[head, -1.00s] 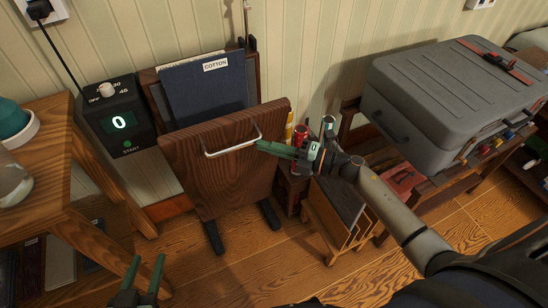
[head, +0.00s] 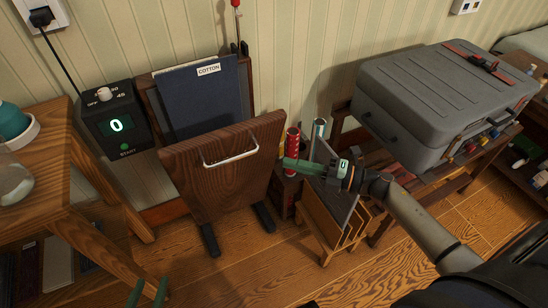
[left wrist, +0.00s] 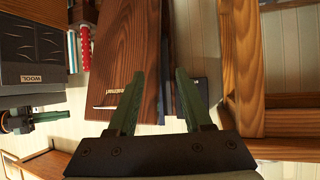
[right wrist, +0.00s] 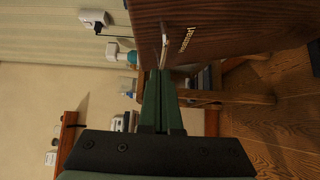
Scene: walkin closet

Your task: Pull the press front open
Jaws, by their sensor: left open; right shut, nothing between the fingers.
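The press front (head: 225,180) is a dark wooden panel with a pale bar handle (head: 231,151). It leans outward at the top from the press, and a dark blue board labelled COTTON (head: 203,100) shows in the gap behind it. My right gripper (head: 284,163) is shut and empty, just right of the panel and apart from the handle. In the right wrist view the handle (right wrist: 165,45) is seen edge-on beyond the closed fingertips (right wrist: 159,75). My left gripper (head: 148,292) is open and empty, low in front of the panel; the panel (left wrist: 125,50) also shows in the left wrist view.
A black control box (head: 115,122) reading 0 is left of the press, behind a wooden table (head: 60,165). A red can (head: 292,150), a board rack (head: 325,225) and a grey suitcase (head: 440,95) are to the right. The floor in front is mostly clear.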

